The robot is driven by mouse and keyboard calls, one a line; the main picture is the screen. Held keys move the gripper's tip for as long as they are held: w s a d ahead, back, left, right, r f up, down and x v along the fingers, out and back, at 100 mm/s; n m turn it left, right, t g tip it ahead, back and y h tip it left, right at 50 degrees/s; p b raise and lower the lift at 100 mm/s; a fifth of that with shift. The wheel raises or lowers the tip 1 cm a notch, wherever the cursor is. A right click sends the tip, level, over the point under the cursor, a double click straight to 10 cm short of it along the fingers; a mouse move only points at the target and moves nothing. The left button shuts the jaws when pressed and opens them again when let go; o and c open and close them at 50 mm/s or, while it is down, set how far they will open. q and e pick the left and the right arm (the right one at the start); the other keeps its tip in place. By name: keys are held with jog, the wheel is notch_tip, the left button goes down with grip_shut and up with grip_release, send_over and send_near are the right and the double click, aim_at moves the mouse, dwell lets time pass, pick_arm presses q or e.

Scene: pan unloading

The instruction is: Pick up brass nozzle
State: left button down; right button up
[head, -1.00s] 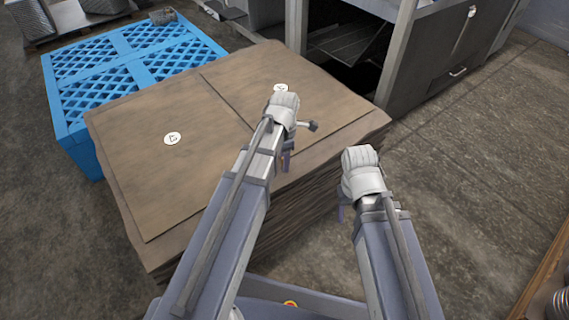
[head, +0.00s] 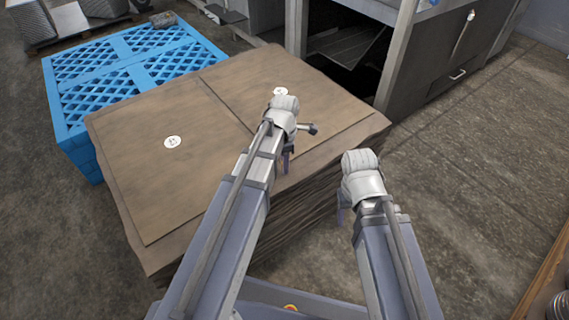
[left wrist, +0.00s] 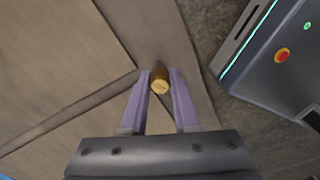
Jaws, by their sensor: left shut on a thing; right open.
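The brass nozzle (left wrist: 159,85) shows in the left wrist view as a small gold, round-ended piece between the two purple fingertips of my left gripper (left wrist: 160,76). The gripper is shut on it, with a finger on each side. In the head view my left gripper (head: 287,162) is over the right front part of the brown cardboard stack, and the nozzle is hidden there. My right gripper (head: 341,212) is past the stack's right front edge, mostly hidden by its wrist; it is open.
The cardboard stack (head: 205,190) has two round white labels on top. A blue crate pallet (head: 75,125) stands behind it at left. A grey machine (head: 430,70) with an open bay stands at the back right. Bare floor lies to the right.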

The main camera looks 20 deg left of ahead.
pick_arm(q)
notch_tip(320, 180, up, 10)
jog(key=p, duration=0.9)
jog(key=shift+p, duration=0.4)
